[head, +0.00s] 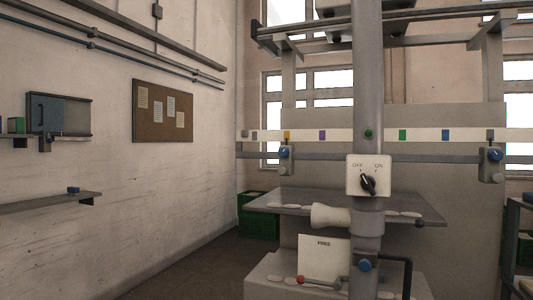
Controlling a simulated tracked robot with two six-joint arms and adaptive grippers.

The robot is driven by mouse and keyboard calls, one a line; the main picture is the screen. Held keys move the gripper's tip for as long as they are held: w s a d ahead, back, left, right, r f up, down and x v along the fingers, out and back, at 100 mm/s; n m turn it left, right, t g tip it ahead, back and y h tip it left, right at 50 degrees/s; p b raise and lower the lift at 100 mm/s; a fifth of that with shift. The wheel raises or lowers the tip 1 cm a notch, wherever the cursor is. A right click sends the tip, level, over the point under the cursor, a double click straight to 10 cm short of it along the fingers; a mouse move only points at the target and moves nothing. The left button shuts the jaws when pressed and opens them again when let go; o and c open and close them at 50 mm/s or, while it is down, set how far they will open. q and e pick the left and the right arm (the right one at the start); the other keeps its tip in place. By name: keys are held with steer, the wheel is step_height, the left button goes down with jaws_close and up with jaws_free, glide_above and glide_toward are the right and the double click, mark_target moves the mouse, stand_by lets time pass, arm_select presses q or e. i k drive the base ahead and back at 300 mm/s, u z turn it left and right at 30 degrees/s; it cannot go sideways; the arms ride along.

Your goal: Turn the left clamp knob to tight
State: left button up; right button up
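A blue knob (284,152) sits on a small grey clamp block (285,166) at the left end of the grey rail; it looks like the left clamp knob. A matching blue knob (495,154) is on the right clamp block. The knobs are too small to tell whether they are tight or loose. A third blue knob (365,265) is low on the central post (368,90). Neither gripper is in view.
The post carries an OFF/ON switch box (368,175). Below are a cream cone (330,215), a grey shelf (280,203), a card reading FREE (323,255) and a red-balled lever (318,281). A green crate (258,223) stands behind. The floor (195,270) at left is clear.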

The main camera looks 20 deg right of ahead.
mark_target(284, 152)
steer(key=u, duration=0.15)
steer(key=i, duration=1.75)
steer(key=z, duration=0.85)
steer(key=k, duration=0.85)
steer(key=z, duration=0.2)
steer(key=i, duration=0.9)
steer(key=u, duration=0.1)
